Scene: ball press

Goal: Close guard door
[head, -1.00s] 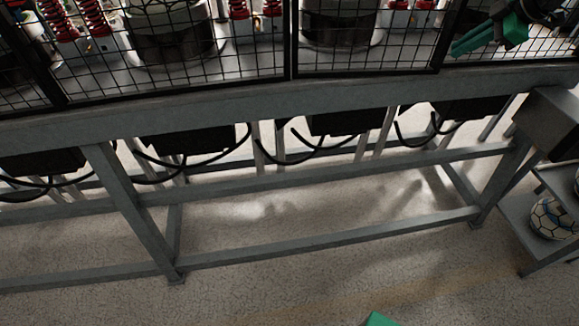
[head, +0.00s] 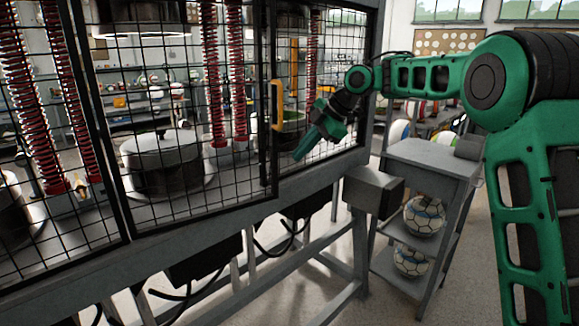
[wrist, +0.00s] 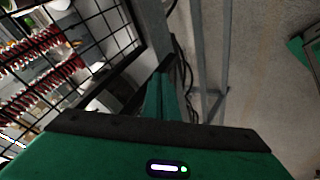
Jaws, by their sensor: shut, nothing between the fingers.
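The guard door (head: 128,160) is a black-framed wire mesh panel on the front of the press, in the head view. Its yellow handle (head: 277,105) is upright near its right edge. The door's lower right corner sits slightly forward of the neighbouring mesh panel (head: 345,60); I cannot tell how far it stands open. My gripper (head: 302,150) is shut and empty, right of and below the handle, in front of the right panel and apart from the handle. In the wrist view my green fingers (wrist: 163,95) point past the mesh edge; the handle is not seen there.
A grey box (head: 372,190) juts from the press frame below my gripper. A grey shelf cart (head: 430,160) with patterned balls (head: 424,216) stands to the right. Behind the mesh are red springs (head: 212,75) and a round metal mould (head: 160,160).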

